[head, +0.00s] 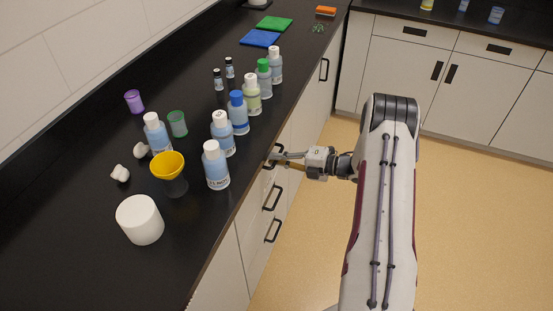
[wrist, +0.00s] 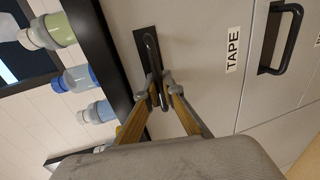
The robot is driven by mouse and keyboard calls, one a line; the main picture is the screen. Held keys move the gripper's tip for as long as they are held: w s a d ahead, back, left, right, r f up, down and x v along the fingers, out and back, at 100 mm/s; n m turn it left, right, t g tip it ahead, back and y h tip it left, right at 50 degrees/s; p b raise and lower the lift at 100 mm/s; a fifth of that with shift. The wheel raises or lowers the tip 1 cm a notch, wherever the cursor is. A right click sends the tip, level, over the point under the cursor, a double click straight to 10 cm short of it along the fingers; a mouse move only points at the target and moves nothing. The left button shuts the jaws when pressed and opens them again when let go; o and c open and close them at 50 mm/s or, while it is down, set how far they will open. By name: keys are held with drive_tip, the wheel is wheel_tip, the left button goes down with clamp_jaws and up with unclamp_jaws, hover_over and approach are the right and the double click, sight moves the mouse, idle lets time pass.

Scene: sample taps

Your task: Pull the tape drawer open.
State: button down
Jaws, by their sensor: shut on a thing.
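The tape drawer (wrist: 205,60) shows in the wrist view as a pale front with a "TAPE" label and a dark handle (wrist: 148,48) at its upper left. My gripper (wrist: 160,90) is shut on this handle, its two fingers on either side of the lower part of the handle. In the head view my gripper (head: 275,158) is at the top drawer of the stack, just under the counter edge, and it hides most of that handle. I see no clear gap between the drawer front and the cabinet.
Two more drawer handles (head: 272,198) sit below in the same stack; one shows in the wrist view (wrist: 281,40). The black counter (head: 95,265) carries several bottles, such as a white-capped one (head: 216,168) near the edge. The floor (head: 470,200) is clear.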

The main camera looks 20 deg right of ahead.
drive_tip(key=f+v, duration=0.3)
drive_tip(key=v, duration=1.2)
drive_tip(key=s+d+f+v, duration=0.1)
drive_tip(key=f+v, duration=0.2)
drive_tip(key=v, duration=1.2)
drive_tip(key=shift+f, duration=0.15)
drive_tip(key=shift+s+d, duration=0.1)
drive_tip(key=shift+d, duration=0.05)
drive_tip(key=c, duration=2.5)
unclamp_jaws()
drive_tip(key=shift+v, duration=5.95)
drive_tip(key=shift+f, duration=0.1)
